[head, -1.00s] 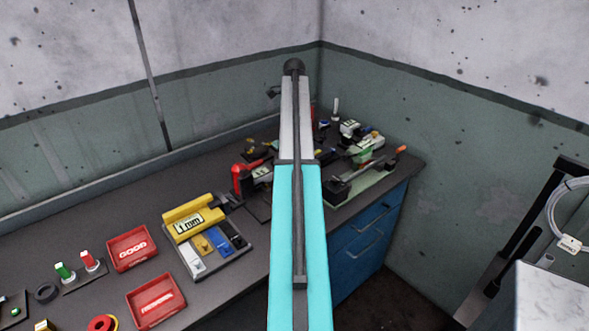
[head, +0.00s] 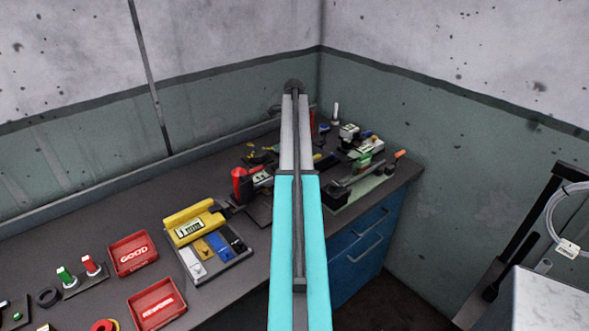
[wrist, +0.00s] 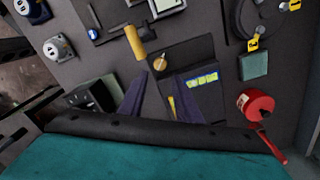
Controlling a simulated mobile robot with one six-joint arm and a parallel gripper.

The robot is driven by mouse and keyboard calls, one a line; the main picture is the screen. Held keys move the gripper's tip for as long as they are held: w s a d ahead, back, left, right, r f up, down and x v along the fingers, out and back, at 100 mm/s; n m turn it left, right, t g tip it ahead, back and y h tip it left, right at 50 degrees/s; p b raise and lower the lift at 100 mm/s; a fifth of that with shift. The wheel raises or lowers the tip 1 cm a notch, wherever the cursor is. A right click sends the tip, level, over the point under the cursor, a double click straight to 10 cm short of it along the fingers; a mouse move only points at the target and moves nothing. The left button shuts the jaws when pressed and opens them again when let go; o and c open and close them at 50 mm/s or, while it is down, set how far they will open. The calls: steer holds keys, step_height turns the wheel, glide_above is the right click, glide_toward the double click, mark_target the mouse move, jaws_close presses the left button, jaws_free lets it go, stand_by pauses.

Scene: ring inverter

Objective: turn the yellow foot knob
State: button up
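In the wrist view a small round brass-yellow knob (wrist: 160,63) sits on a dark flat plate. A yellow cylinder-shaped handle (wrist: 134,41) stands just beyond it to the left. I cannot tell for sure which of these is the foot knob. My gripper (wrist: 158,98) shows as two dark fingers spread apart with nothing held. The brass-yellow knob appears beyond the gap between the fingertips, apart from them. In the head view my arm hides the gripper, and I cannot pick out the knob there.
A red device (wrist: 257,105) stands to the right in the wrist view, and a dark box (wrist: 92,97) to the left. Walls close off the corner.

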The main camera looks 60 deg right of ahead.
steer(key=shift+f+p, duration=1.35)
steer(key=shift+f, duration=3.25)
jaws_close()
